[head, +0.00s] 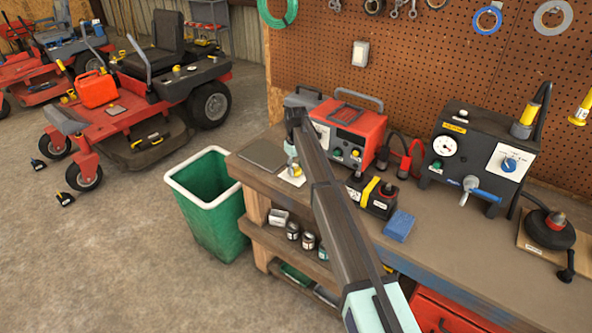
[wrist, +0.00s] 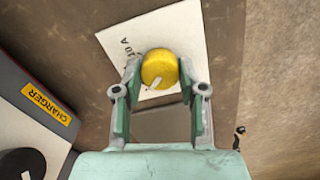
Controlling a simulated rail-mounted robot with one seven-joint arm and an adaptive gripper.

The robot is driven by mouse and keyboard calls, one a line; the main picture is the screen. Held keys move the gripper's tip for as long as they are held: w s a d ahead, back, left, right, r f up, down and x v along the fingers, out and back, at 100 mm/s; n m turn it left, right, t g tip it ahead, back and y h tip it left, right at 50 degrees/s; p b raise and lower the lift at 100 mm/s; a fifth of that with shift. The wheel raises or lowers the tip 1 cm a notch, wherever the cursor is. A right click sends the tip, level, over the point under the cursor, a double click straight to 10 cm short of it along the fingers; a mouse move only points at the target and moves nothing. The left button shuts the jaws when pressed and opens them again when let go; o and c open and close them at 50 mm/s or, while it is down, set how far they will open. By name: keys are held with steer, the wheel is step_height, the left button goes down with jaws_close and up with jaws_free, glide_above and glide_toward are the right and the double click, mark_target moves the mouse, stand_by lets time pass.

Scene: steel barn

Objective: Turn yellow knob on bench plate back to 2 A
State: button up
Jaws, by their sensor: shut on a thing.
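The yellow knob (wrist: 160,69) sits on a white plate (wrist: 186,27) on the bench. My gripper (wrist: 160,76) is shut on the knob, with one finger on each side of it. A pale pointer mark on the knob is toward its lower left in the wrist view. Printing that seems to read 10 A is on the plate left of the knob; the 2 A mark cannot be made out. In the head view, my gripper (head: 292,163) is over the plate (head: 291,181), and the knob is mostly hidden there.
A red charger (head: 352,130) stands close beside my gripper; its label shows in the wrist view. A black-and-yellow battery (head: 380,200), a blue block (head: 399,227) and a dark gauge box (head: 470,150) are further right. A green bin (head: 208,205) stands left of the bench.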

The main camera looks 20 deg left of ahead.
mark_target(296, 169)
steer(key=shift+f+n, duration=0.1)
steer(key=shift+n, duration=0.4)
steer(key=o, duration=1.1)
steer(key=shift+o, duration=0.2)
step_height(296, 169, up, 12)
